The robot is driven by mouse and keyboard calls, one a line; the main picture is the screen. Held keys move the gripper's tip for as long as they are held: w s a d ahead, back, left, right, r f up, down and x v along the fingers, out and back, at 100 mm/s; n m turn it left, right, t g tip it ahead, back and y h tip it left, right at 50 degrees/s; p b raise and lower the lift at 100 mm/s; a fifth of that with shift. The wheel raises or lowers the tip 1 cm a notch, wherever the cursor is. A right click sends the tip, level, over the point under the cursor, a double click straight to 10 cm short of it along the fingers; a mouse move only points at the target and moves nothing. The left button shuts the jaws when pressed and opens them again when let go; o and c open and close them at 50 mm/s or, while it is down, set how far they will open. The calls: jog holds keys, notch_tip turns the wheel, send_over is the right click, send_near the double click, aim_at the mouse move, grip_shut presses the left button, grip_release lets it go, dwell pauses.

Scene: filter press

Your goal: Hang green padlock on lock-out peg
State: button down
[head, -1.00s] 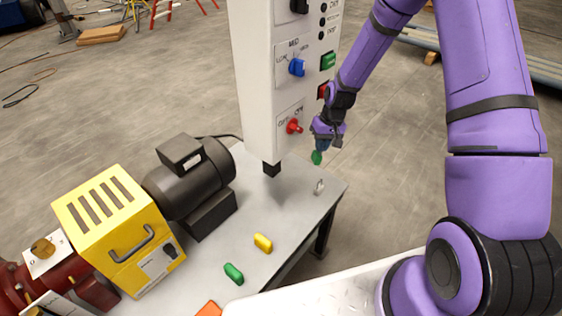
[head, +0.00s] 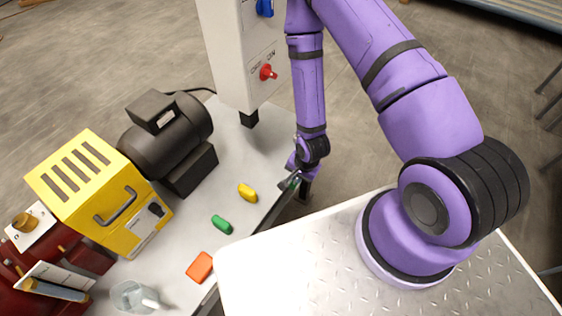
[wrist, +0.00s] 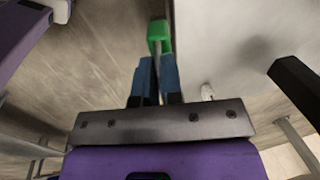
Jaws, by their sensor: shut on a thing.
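My gripper (head: 290,182) is low beside the near right edge of the grey table, apart from the panel post. In the wrist view its blue fingers (wrist: 155,80) are shut on the green padlock (wrist: 159,34). The padlock's green body sticks out beyond the fingertips, with a thin grey part between them. In the head view the padlock is small and mostly hidden at the gripper. A small pale fitting (wrist: 207,92) stands on the table to the right of the fingers in the wrist view; I cannot tell whether it is the lock-out peg.
The white panel post (head: 240,60) with a red switch (head: 268,72) stands at the back. A green block (head: 222,224), a yellow block (head: 247,193) and an orange block (head: 200,266) lie on the table (head: 258,150). A black motor (head: 165,140) and yellow housing (head: 100,195) fill the left.

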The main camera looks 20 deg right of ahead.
jog(key=shift+s+f, duration=0.1)
jog(key=shift+s, duration=0.15)
jog(key=shift+w, duration=0.1)
jog(key=shift+w+f, duration=0.75)
jog(key=shift+w, duration=1.9)
jog(key=shift+w+f, duration=0.8)
jog(key=shift+w, duration=1.8)
jog(key=shift+w+f, duration=0.75)
jog(key=shift+w, duration=1.9)
jog(key=shift+f, duration=0.15)
jog(key=c, duration=1.3)
grip_release()
jog(key=shift+o, duration=0.2)
notch_tip(320, 180, up, 10)
jog(key=s+d, duration=0.1)
jog(key=s, duration=0.1)
jog(key=shift+d+r, duration=0.25)
